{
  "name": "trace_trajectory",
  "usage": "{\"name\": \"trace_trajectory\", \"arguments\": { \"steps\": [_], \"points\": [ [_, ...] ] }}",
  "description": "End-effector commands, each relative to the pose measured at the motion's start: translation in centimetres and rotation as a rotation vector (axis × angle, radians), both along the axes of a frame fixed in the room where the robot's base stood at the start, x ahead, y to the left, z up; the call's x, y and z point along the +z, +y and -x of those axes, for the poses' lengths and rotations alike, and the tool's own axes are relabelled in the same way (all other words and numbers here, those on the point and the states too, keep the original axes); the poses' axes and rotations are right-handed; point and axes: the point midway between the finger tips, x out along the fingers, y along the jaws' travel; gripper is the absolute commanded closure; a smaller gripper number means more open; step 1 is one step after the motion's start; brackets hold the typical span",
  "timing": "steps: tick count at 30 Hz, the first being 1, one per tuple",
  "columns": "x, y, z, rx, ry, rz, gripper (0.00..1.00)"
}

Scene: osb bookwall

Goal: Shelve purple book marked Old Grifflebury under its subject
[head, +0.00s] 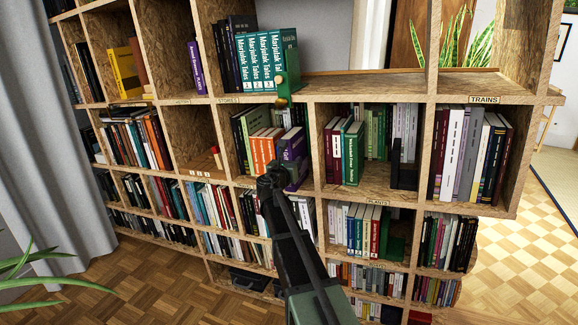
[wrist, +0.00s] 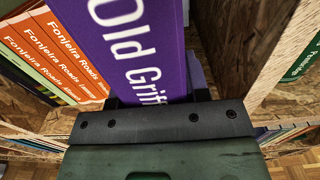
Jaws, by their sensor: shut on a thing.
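The purple book (head: 293,152) stands upright in a middle-row compartment, just right of several orange books. In the wrist view its spine (wrist: 140,45) fills the centre and reads "Old Griff", the rest hidden by my gripper. My gripper (head: 277,180) is at the front of that compartment, shut on the lower part of the book; it also shows in the wrist view (wrist: 160,100). The orange books (wrist: 50,45), marked Fonjeira Roads, stand left of the purple book. I cannot tell whether the book touches the shelf board. Any label below this compartment is hidden by my arm.
Shelf labels read STORIES (head: 227,100), TRAINS (head: 485,100) and PLANTS (head: 377,203). A wooden divider (head: 318,150) stands right of the purple book, with a gap between. Teal Marjulak Tales books (head: 262,62) stand above. The compartment to the left (head: 196,135) is mostly empty.

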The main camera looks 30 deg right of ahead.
Motion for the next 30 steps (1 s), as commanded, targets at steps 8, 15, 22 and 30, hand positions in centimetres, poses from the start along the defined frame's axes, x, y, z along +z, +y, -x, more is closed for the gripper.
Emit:
{"name": "trace_trajectory", "arguments": {
  "steps": [8,15,22,30],
  "points": [
    [0.04,-0.53,-0.46,0.001,0.000,0.001,1.00],
    [-0.02,-0.52,-0.43,0.001,0.000,0.001,1.00],
    [-0.45,-0.55,-0.40,0.001,0.000,0.001,1.00],
    [-0.36,-0.55,-0.40,0.001,0.001,0.001,0.42]
  ]
}}
